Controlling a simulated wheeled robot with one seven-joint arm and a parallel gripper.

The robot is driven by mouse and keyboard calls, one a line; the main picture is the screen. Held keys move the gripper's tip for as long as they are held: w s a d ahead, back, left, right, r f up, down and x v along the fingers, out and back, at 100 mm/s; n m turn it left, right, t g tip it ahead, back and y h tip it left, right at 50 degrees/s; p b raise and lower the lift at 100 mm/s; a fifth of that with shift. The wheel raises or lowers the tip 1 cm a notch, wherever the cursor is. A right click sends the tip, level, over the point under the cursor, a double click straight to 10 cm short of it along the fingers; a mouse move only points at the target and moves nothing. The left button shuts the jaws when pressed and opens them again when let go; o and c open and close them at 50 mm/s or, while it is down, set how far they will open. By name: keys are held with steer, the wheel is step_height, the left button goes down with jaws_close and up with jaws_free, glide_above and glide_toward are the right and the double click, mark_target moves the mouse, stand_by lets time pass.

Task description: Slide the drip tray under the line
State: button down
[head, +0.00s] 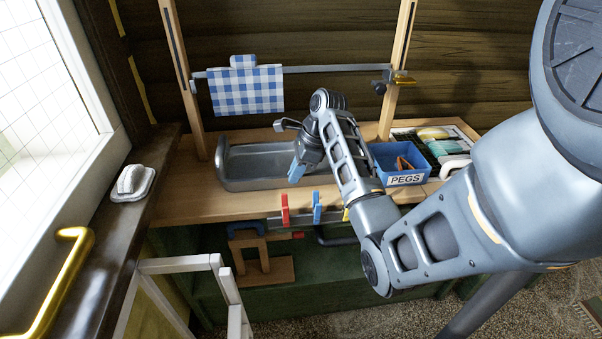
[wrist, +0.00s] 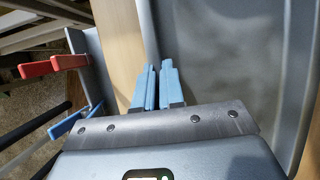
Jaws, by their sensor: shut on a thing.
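The grey metal drip tray (head: 255,184) lies on the wooden counter (head: 180,205), left of my forearm. My gripper (head: 297,170) is at its front right. In the wrist view my gripper's blue fingers (wrist: 155,88) are closed on the tray's near wall, and the tray's grey inside (wrist: 225,50) lies to the right. The line is a thin grey bar (head: 330,69) between two wooden posts, above and behind the tray. A blue-and-white checked cloth (head: 247,92) hangs on it, over the tray's left part. My arm hides the tray's right end.
A blue PEGS bin (head: 404,179) stands right of my forearm. A red clip (head: 285,208) and a blue clip (head: 317,207) sit on a rail at the counter's front edge. A white brush-like object (head: 133,184) lies on the left sill. The counter left of the tray is bare.

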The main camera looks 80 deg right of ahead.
steer(key=shift+w+d+f+b, duration=0.15)
steer(key=shift+w+d, duration=0.4)
steer(key=shift+d, duration=0.8)
steer(key=shift+w+d+r+b, duration=0.1)
steer(key=shift+w+d+b, duration=0.15)
steer(key=shift+w+d, duration=0.75)
steer(key=shift+w+d+f+b, duration=0.1)
steer(key=shift+w+d+b, duration=0.1)
steer(key=shift+d, duration=1.55)
steer(key=c, duration=1.2)
jaws_free()
steer(key=shift+o, duration=0.2)
steer(key=shift+r, duration=0.25)
steer(key=shift+r+p, duration=2.9)
steer(key=shift+p, duration=0.6)
